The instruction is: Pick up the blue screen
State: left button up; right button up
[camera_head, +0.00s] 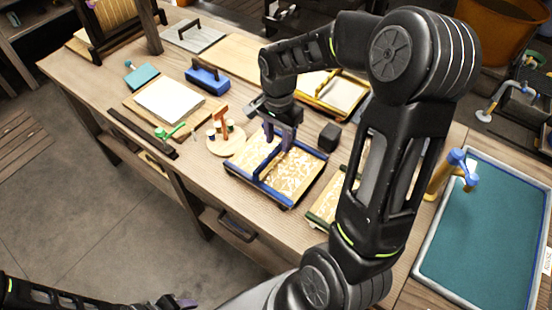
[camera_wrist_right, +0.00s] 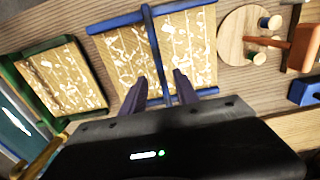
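The blue screen (camera_head: 290,190) lies flat on the workbench, a blue frame around a tan panel with white patterning and a raised blue bar across its middle. It also shows in the right wrist view (camera_wrist_right: 198,45). My right gripper (camera_head: 279,137) is over the far part of this screen, pointing down. In the right wrist view its two purple fingers (camera_wrist_right: 160,90) are apart, with the blue bar running between them; I see no finger closed on it.
A green-framed screen (camera_wrist_right: 60,80) lies beside the blue one, partly hidden by my right arm in the head view. A round wooden board (camera_head: 226,140) and a dark block (camera_head: 329,136) are close by. A teal-filled basin (camera_head: 480,240) is at right.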

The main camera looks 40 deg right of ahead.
aim_at(277, 148)
notch_tip(277, 148, down, 4)
jog(key=shift+w+a+p, duration=0.1)
jog(key=shift+p, duration=0.25)
dwell(0.4)
grip_shut()
dwell(0.3)
